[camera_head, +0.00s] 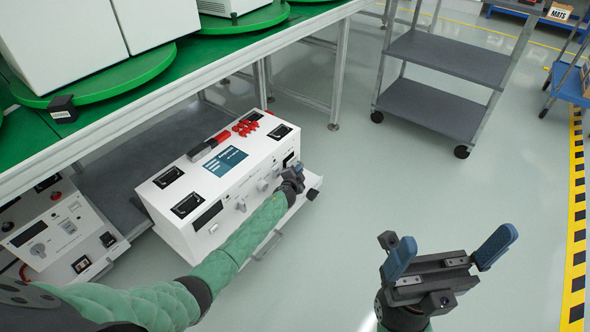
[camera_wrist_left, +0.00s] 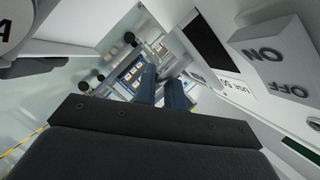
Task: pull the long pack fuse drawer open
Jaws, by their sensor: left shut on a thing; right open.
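The long pack (camera_head: 228,160) is a white box with a blue screen, standing on a low carrier under the bench edge. My left gripper (camera_head: 293,178) is at the right end of its front face. In the left wrist view its blue fingers (camera_wrist_left: 163,92) are close together, shut on a small grey part beside the pack's front, which looks like the fuse drawer's pull. A label ending in "USE 50" (camera_wrist_left: 236,92) is beside it. The gripper hides most of the drawer, so I cannot tell how far out it is. My right gripper (camera_head: 450,255) is open and empty over the floor.
A green-topped bench (camera_head: 200,68) with white units on green turntables is above and behind the pack. Another white unit (camera_head: 55,235) stands at the left. A grey shelf cart (camera_head: 440,105) stands at the back right. The floor in front is clear.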

